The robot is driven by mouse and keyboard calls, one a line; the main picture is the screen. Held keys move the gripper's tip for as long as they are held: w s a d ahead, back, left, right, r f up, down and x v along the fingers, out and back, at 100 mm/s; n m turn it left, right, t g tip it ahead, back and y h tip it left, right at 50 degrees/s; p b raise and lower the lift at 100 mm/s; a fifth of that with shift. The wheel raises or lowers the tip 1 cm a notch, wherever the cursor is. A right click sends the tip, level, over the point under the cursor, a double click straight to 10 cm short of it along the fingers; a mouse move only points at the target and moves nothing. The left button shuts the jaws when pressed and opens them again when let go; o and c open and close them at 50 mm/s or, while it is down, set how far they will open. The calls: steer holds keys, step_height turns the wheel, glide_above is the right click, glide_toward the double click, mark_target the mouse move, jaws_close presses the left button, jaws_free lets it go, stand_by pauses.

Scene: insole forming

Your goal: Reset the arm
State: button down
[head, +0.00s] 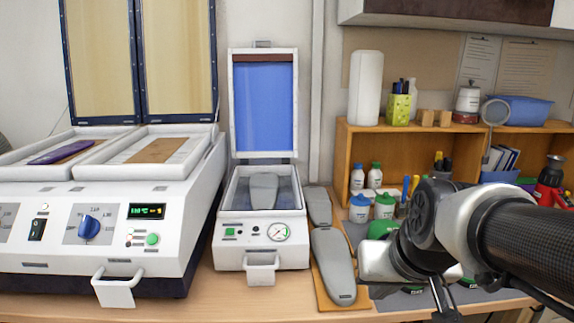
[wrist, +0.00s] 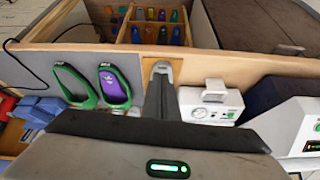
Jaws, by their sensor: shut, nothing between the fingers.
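My arm reaches in from the right in the head view. Its wrist hangs over the right part of the bench, and the fingers are hard to make out there. In the wrist view my gripper (wrist: 160,72) shows two dark fingers close together with nothing between them, above the bench's wooden front edge (wrist: 120,52). It is apart from the white press (head: 262,240), which stands to its left in the head view. The press also shows in the wrist view (wrist: 212,103). Its blue-lined lid (head: 264,105) is up and a grey foot form (head: 264,190) lies inside.
A white heater (head: 180,205) with raised lids stands at the left, its trays holding a purple insole (head: 62,152) and a brown sheet (head: 155,150). Grey forms (head: 334,265) lie beside the press. Green-rimmed pieces (wrist: 75,85) lie near the gripper. A wooden shelf (head: 405,150) stands behind.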

steer(key=s+a+r, duration=0.1)
steer(key=s+a, duration=0.1)
steer(key=s, duration=0.7)
step_height(320, 180, up, 14)
steer(key=p, duration=1.4)
steer(key=shift+w+r+n+g, duration=0.2)
steer(key=shift+w+n+g, duration=0.05)
steer(key=shift+n+g, duration=0.05)
steer(key=shift+d, duration=0.1)
